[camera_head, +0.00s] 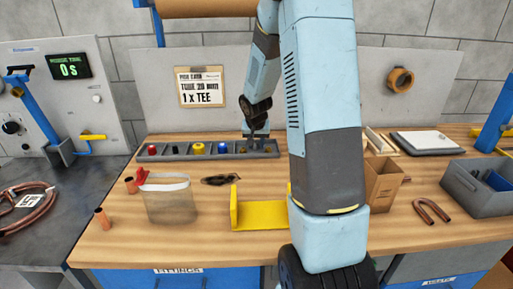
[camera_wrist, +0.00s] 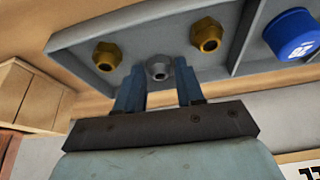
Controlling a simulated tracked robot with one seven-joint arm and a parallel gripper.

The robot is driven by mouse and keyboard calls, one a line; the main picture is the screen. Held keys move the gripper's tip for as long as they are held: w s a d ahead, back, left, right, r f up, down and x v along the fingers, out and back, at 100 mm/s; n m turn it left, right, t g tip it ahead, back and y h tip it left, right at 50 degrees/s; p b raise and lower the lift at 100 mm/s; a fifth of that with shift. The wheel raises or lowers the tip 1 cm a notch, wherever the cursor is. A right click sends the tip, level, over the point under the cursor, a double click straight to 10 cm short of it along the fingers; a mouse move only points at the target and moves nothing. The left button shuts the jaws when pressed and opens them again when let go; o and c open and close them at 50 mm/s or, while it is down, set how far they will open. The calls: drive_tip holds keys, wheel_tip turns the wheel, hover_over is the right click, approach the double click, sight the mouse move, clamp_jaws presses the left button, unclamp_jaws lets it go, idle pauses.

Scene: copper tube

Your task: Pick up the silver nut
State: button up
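The silver nut (camera_wrist: 158,68) sits in the grey parts tray (camera_wrist: 135,32) between two brass nuts, one on the left (camera_wrist: 107,56) and one on the right (camera_wrist: 206,34). My gripper (camera_wrist: 161,78) is open, with one finger on each side of the silver nut. Whether the fingers touch it cannot be told. In the head view my gripper (camera_head: 257,136) points down at the right end of the tray (camera_head: 271,149). The silver nut cannot be made out there.
A blue cap (camera_wrist: 291,33) lies in the neighbouring compartment. A board stands behind the tray.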

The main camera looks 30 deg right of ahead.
clamp_jaws()
